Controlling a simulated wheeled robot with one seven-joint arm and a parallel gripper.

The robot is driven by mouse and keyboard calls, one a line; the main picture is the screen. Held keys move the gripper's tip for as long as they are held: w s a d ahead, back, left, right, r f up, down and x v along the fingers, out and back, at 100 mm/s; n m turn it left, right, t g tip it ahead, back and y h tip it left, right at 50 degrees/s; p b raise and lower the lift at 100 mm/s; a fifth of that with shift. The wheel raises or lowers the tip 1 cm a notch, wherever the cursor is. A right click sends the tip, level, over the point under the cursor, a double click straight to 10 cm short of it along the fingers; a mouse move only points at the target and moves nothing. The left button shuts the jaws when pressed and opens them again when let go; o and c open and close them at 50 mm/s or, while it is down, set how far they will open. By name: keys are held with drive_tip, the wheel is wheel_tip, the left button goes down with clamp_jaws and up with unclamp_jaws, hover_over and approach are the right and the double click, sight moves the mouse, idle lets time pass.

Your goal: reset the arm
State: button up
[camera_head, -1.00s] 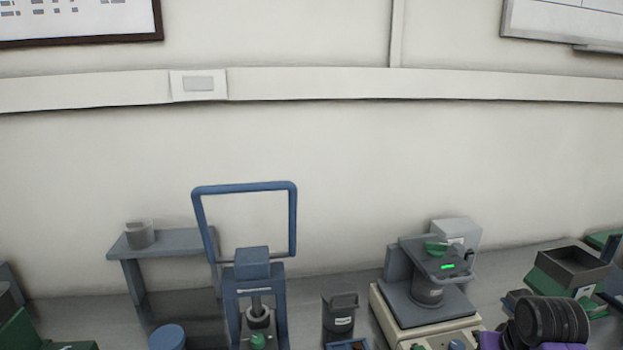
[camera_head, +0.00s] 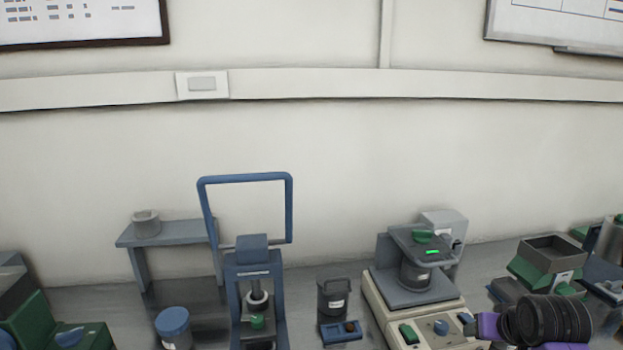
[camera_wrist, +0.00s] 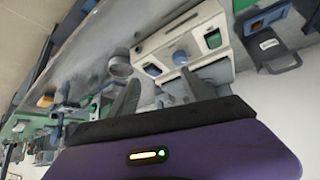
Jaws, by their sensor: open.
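My gripper (camera_wrist: 162,78) shows in the wrist view with its two grey fingers spread apart. Nothing is between them. Beyond the fingers is a cream-coloured device with a blue knob and a green switch; the same device (camera_head: 408,322) stands on the bench in the head view. The wrist view looks tilted, with the bench running diagonally. In the head view, a black and purple section of my arm is at the lower right, right of the cream device. My fingertips cannot be made out there.
A blue-framed press (camera_head: 255,290) stands left of centre, with a dark container (camera_head: 334,297) to its right. A grey stand (camera_head: 175,234) and a blue-lidded jar (camera_head: 173,325) are farther left. A green box with a dark tray (camera_head: 550,262) is behind my arm.

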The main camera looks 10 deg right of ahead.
drive_tip(key=s+a+r+t+h, duration=0.2)
drive_tip(key=s+a+t, duration=0.7)
drive_tip(key=a, duration=0.4)
drive_tip(key=s+a+n+y, duration=0.2)
drive_tip(key=s+a, duration=0.4)
drive_tip(key=s, duration=1)
drive_tip(key=s+a+f+n+g+y+b, duration=0.1)
drive_tip(key=s+a, duration=0.5)
drive_tip(key=s, duration=1)
drive_tip(key=shift+s+a+f+n+y+b, duration=0.15)
drive_tip(key=shift+s+f+n+y+b, duration=0.2)
drive_tip(key=shift+n+y, duration=0.35)
